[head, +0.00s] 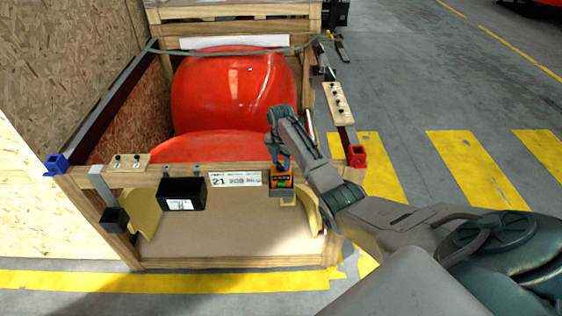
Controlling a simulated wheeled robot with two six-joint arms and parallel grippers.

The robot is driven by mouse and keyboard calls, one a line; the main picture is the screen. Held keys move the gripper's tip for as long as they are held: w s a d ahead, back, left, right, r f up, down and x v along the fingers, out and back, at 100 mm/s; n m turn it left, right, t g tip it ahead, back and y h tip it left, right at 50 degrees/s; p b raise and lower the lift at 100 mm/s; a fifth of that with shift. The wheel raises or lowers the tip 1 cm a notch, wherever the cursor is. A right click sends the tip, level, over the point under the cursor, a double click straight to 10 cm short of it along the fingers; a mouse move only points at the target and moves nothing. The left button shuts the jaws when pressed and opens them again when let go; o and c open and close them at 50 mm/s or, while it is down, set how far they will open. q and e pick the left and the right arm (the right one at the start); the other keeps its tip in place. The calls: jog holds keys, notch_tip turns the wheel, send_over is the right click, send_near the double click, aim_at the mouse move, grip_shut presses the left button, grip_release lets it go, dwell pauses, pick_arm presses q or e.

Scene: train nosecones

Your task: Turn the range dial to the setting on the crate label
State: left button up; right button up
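A wooden crate (230,262) holds a glossy red nosecone (232,90). A white crate label (236,179) on its front rail reads "21" in large print, and the smaller print is too small to read. Just right of the label, a small orange and black device with a green patch (283,181) sits at the front rail. Its dial and setting cannot be made out. My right gripper (280,160) comes in from the right and points down just above this device. Its fingers are small and dark, so their opening and any contact are unclear. My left gripper is not in view.
A black box (183,194) is fixed on the front rail, left of the label. A blue corner piece (56,164) and a red one (357,156) sit on the crate's front corners. Wooden plates with dark knobs (339,104) lie on the rails. Floor to the right is clear.

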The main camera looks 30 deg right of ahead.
aim_at(281, 164)
jog(key=shift+o, duration=1.4)
notch_tip(281, 164, up, 11)
jog(key=b, duration=0.4)
jog(key=shift+f, duration=0.1)
